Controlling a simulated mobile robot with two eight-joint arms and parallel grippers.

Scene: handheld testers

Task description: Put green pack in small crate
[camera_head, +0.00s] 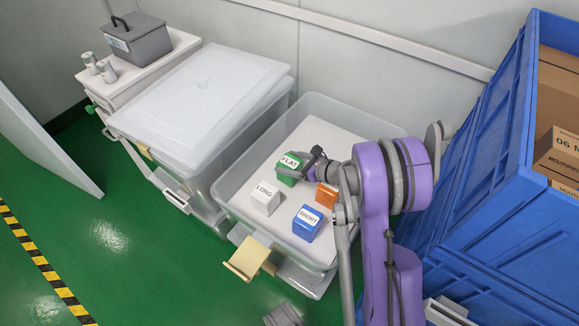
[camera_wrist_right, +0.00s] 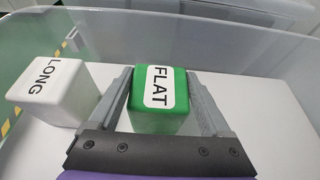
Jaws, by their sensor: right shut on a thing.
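The green pack (camera_head: 288,173), a small block labelled FLAT, is in the clear bin (camera_head: 226,196) in the head view. My right gripper (camera_head: 305,165) is shut on it. In the wrist view the green pack (camera_wrist_right: 154,118) sits between the two grey fingers of my right gripper (camera_wrist_right: 160,82), label facing the camera. I cannot tell whether it is clear of the white surface. I cannot make out which container is the small crate. My left gripper is not in view.
A white LONG block (camera_head: 265,199), a blue SHORT block (camera_head: 307,223) and a partly hidden orange block (camera_head: 326,195) stand near the pack. A lidded clear bin (camera_head: 205,90) is at left. A tall blue crate (camera_head: 490,170) with cartons stands at right.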

